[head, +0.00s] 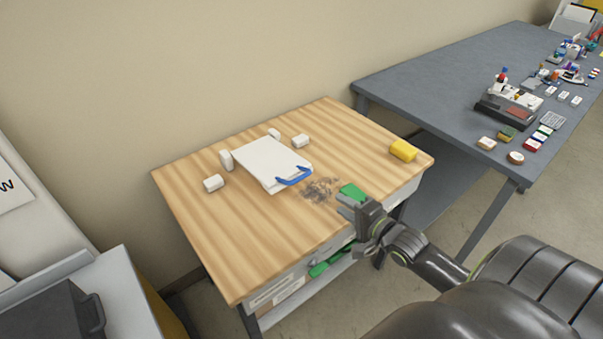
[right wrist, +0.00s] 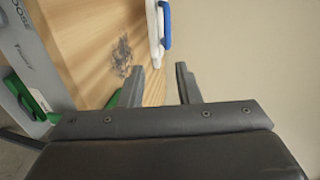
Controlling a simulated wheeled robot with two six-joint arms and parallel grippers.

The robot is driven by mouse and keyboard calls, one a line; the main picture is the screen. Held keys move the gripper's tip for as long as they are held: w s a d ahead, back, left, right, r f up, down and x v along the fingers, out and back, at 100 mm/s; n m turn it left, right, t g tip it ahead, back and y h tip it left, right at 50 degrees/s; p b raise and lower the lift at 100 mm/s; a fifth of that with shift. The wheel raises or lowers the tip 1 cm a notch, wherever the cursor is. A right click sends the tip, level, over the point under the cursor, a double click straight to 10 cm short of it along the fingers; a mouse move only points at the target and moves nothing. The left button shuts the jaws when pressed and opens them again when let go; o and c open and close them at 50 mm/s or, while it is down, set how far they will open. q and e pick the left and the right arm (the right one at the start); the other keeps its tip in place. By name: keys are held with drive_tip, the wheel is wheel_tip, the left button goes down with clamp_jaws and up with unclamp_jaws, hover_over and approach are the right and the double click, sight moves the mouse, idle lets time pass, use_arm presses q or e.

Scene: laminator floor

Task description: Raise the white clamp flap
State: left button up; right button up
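The white clamp flap (head: 268,160) lies about flat on the wooden table, with a blue handle (head: 294,177) at its near right edge. In the right wrist view the flap (right wrist: 152,22) shows edge-on at the top, with the blue handle (right wrist: 166,28) beside it. My right gripper (head: 346,206) is open and empty, to the right of and nearer than the handle, apart from it. Its two fingers (right wrist: 160,80) are spread in the right wrist view, pointing toward the flap. My left gripper is not in view.
Several small white blocks (head: 213,183) stand around the flap on the wooden table (head: 230,240). Grey scraps (head: 320,190) and a green piece (head: 352,191) lie near my right gripper. A yellow block (head: 403,150) sits at the right. A grey bench (head: 440,80) with several items stands beyond.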

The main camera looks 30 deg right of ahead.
sight(302, 178)
drive_tip(key=b+x, duration=0.1)
drive_tip(key=x, duration=0.4)
drive_tip(key=b+x, duration=0.2)
drive_tip(key=x, duration=0.4)
drive_tip(key=r+b+x, duration=0.1)
drive_tip(key=x, duration=0.5)
drive_tip(key=shift+w+a+r+b, duration=0.1)
drive_tip(key=shift+w+a+b, duration=0.2)
drive_tip(key=shift+a+b, duration=0.1)
drive_tip(key=shift+c, duration=0.3)
clamp_jaws()
